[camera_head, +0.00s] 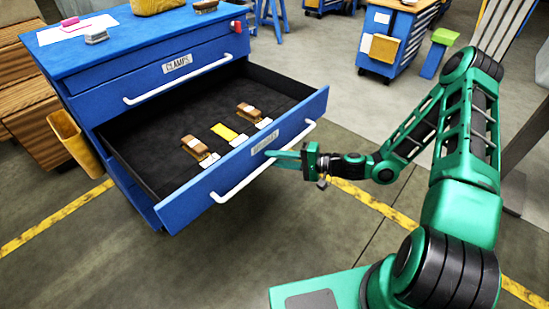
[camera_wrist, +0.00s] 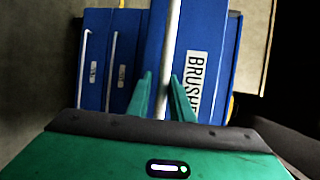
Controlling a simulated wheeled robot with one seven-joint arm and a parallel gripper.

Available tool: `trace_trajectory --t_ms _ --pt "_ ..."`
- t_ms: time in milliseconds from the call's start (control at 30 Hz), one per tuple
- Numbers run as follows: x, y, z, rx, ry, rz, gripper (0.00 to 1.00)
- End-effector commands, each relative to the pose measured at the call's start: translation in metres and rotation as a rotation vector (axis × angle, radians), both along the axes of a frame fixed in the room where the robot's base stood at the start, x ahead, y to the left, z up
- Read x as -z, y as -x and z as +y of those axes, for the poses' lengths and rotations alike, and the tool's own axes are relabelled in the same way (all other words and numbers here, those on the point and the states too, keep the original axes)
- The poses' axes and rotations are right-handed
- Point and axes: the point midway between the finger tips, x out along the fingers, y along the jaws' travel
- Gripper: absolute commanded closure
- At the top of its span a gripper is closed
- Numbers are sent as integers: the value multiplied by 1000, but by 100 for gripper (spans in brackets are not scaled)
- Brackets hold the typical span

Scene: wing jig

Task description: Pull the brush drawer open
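The brush drawer (camera_head: 185,208) of the blue cabinet is pulled far out, showing its dark floor (camera_head: 165,147). Its label reads "BRUSHES" in part in the wrist view. Inside are two brown brushes (camera_head: 194,145) and a yellow item (camera_head: 224,131). The white bar handle (camera_head: 240,181) runs along the drawer front; it also shows in the wrist view (camera_wrist: 172,30). My gripper (camera_head: 272,155) is at the handle's middle.
The clamps drawer (camera_head: 155,79) above is shut. Its cabinet top (camera_head: 130,40) holds several small things. A yellow bin (camera_head: 74,140) hangs on the cabinet's left side. Another blue cabinet (camera_head: 395,38) stands at the back right. Floor in front of the drawer is clear.

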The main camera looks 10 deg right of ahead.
Motion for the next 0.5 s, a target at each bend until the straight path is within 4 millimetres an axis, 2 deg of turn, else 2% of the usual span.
trace_trajectory --t_ms 267,500 --pt "-3 2 -3 -1 -4 -2 80" --pt "-9 18 -34 3 -3 -1 80"
